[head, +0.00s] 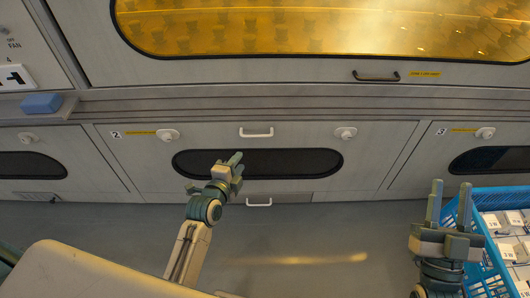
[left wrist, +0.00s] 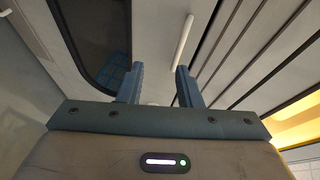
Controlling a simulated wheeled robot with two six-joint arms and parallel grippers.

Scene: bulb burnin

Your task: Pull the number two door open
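The number two door (head: 220,140) is the grey panel in the middle of the head view, with a small "2" label (head: 116,134) at its upper left and a dark oval window (head: 310,163). It looks shut. A white bar handle (head: 256,132) is at its top middle, and it seems to be the white bar (left wrist: 182,42) in the left wrist view. My left gripper (head: 238,164) is in front of the window, below the handle. Its fingers (left wrist: 158,78) are apart and empty, with the bar beyond the fingertips. My right gripper (head: 450,190) is open and empty at the lower right.
White knobs sit at the door's upper left (head: 168,135) and upper right (head: 346,133). A second white handle (head: 259,202) is at its lower edge. A blue crate (head: 483,275) with white boxes stands by my right gripper. The floor (head: 335,235) in front is clear.

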